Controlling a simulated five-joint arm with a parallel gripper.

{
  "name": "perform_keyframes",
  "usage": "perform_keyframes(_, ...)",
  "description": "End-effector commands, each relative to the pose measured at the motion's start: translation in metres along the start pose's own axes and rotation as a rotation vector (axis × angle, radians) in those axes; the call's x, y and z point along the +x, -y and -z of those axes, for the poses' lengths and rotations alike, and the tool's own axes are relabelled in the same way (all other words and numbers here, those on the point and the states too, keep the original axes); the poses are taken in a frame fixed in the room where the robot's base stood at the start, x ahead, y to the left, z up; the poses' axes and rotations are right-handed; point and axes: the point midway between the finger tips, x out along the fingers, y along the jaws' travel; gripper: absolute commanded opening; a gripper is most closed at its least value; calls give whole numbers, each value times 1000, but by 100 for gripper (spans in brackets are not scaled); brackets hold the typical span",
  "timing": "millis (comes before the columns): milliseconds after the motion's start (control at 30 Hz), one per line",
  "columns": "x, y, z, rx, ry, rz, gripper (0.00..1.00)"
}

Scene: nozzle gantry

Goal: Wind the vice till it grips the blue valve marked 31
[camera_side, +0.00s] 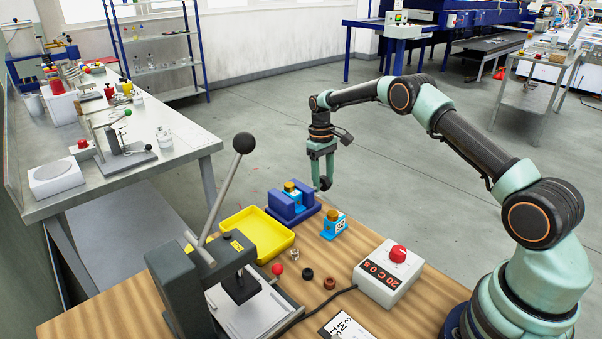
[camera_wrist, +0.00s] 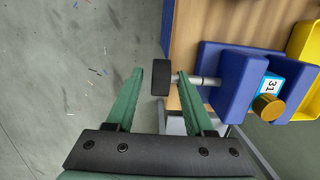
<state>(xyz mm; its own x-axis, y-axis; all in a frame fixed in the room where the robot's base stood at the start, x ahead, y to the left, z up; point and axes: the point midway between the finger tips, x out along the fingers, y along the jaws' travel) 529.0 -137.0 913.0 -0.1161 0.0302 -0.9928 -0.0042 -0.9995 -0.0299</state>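The blue vice (camera_side: 283,211) stands at the table's far edge; its jaw block also shows in the wrist view (camera_wrist: 228,72). The blue valve marked 31 (camera_side: 298,192), with a gold cap, is upright between the jaws; its label is readable in the wrist view (camera_wrist: 271,85). I cannot tell whether the jaws touch it. The vice's dark knob (camera_wrist: 161,78) sits on a metal screw (camera_wrist: 206,81) beyond the table edge. My gripper (camera_side: 322,182) is open, its green fingertips on either side of the knob, with gaps showing in the wrist view (camera_wrist: 160,72).
Another blue valve (camera_side: 334,225) stands near the vice. A yellow tray (camera_side: 257,232) is left of it. A lever press (camera_side: 190,285) is front left, and a white control box (camera_side: 388,272) with a red knob is front right. Small rings lie between them.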

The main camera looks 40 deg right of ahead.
Motion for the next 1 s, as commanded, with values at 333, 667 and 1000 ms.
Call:
perform_keyframes(333,-1,0,-1,0,4,1,55)
perform_keyframes(667,-52,0,0,0,-2,0,55)
perform_keyframes(1000,-109,0,0,0,0,0,55)
